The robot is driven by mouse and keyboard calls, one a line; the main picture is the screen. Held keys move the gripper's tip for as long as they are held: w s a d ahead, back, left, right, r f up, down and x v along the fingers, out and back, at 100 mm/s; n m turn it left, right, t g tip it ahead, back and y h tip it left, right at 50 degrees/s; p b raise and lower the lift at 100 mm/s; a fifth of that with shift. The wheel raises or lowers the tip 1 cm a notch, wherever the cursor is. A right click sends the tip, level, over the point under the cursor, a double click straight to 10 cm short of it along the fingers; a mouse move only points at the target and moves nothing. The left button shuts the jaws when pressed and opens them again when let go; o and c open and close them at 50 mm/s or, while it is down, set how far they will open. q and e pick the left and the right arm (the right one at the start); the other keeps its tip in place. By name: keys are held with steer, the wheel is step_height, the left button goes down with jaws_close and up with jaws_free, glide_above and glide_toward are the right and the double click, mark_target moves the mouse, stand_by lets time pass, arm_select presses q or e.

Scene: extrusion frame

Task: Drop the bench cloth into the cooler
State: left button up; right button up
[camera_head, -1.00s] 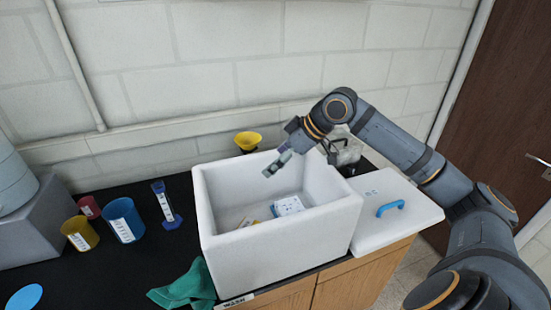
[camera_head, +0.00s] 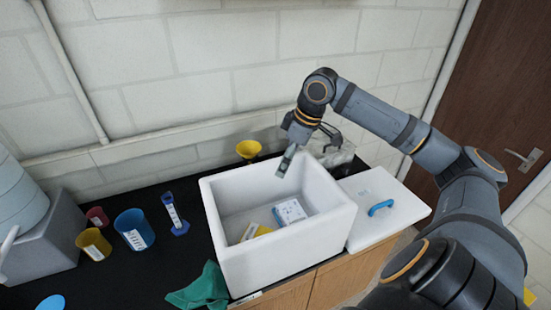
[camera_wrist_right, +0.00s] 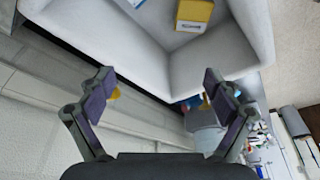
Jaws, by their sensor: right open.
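The green bench cloth (camera_head: 204,288) lies crumpled on the black bench top, against the front left corner of the cooler. The white cooler (camera_head: 283,248) stands open on the bench. A white labelled box (camera_head: 289,212) and a yellow labelled item (camera_head: 255,232) lie inside it; the yellow item also shows in the right wrist view (camera_wrist_right: 195,14). My right gripper (camera_head: 284,166) is above the cooler's back wall, open and empty. In the right wrist view its fingers (camera_wrist_right: 158,90) are spread apart, with the cooler beyond. The left gripper is not in view.
The cooler's white lid (camera_head: 368,190) with a blue handle lies right of it. Bare bench lies left of the cloth.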

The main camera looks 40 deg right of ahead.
steer(key=v, duration=0.7)
steer(key=shift+w+r, duration=0.25)
steer(key=shift+s+a, duration=0.1)
stand_by(0.5)
